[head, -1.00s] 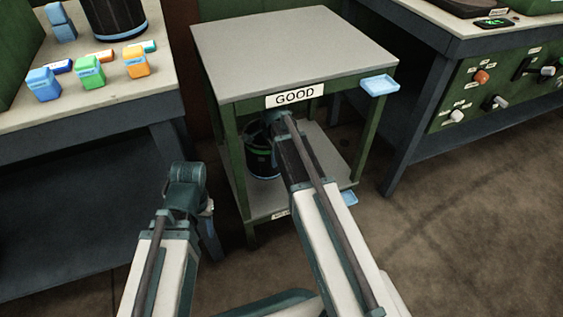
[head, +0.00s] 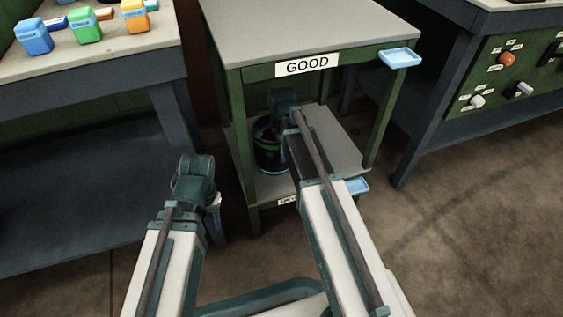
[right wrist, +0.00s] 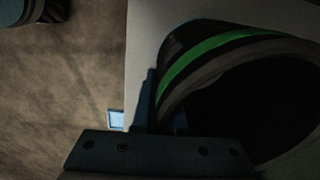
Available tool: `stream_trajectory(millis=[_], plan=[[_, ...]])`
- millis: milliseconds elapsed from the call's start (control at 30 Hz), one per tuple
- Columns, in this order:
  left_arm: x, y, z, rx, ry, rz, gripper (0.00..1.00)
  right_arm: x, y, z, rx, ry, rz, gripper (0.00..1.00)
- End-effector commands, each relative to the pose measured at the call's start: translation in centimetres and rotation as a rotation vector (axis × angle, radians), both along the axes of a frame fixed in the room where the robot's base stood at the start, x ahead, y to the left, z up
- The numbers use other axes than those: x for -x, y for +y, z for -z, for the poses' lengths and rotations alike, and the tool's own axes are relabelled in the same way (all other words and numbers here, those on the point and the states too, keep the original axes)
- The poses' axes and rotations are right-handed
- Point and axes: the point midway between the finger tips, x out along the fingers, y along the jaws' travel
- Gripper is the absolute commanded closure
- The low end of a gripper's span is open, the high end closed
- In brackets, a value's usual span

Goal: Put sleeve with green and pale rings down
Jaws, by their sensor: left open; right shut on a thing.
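The sleeve (head: 268,155) is a dark cylinder with a green ring and a pale ring. It is upright inside the green rack, at the lower shelf (head: 345,158); I cannot tell whether its base touches the shelf. My right gripper (right wrist: 163,105) is shut on the sleeve's wall at the rim, one finger outside and one inside, as the right wrist view shows the sleeve (right wrist: 207,58). In the head view my right arm hides part of the sleeve and the fingertips. My left gripper (head: 214,203) is open and empty, left of the rack, its fingers mostly hidden.
The rack's upper shelf (head: 300,25), labelled GOOD (head: 307,65), is above the sleeve and looks bare. Rack posts stand close on both sides. Blue tabs (head: 399,57) jut from the right. A bench with coloured boxes (head: 84,25) is left; a panel bench (head: 490,75) is right.

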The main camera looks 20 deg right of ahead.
Motion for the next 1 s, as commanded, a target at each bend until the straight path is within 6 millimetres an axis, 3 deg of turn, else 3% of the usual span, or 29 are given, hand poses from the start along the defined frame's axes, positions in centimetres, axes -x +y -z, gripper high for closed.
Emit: stream_trajectory(millis=[33, 200, 667, 700, 833, 1000], plan=[[0.0, 0.0, 1.1, 0.0, 0.0, -0.001, 0.5, 0.0, 0.0, 1.1, 0.0, -0.001, 0.0, 1.0], [0.0, 0.0, 2.8, 0.001, -0.002, -0.001, 0.5, 0.0, 0.0, 2.8, 0.0, -0.001, 0.0, 1.0], [0.0, 0.0, 3.2, 0.001, -0.002, 0.0, 0.5, 0.0, 0.0, 3.2, 0.0, -0.001, 0.0, 1.0], [0.0, 0.0, 3.0, 0.001, -0.002, 0.0, 0.5, 0.0, 0.0, 3.0, 0.0, 0.0, 0.0, 0.83], [0.0, 0.0, 3.0, 0.001, -0.002, 0.0, 0.5, 0.0, 0.0, 3.0, 0.0, 0.0, 0.0, 0.6], [0.0, 0.0, 3.0, 0.001, -0.002, 0.0, 0.5, 0.0, 0.0, 3.0, 0.0, 0.0, 0.0, 0.6]])
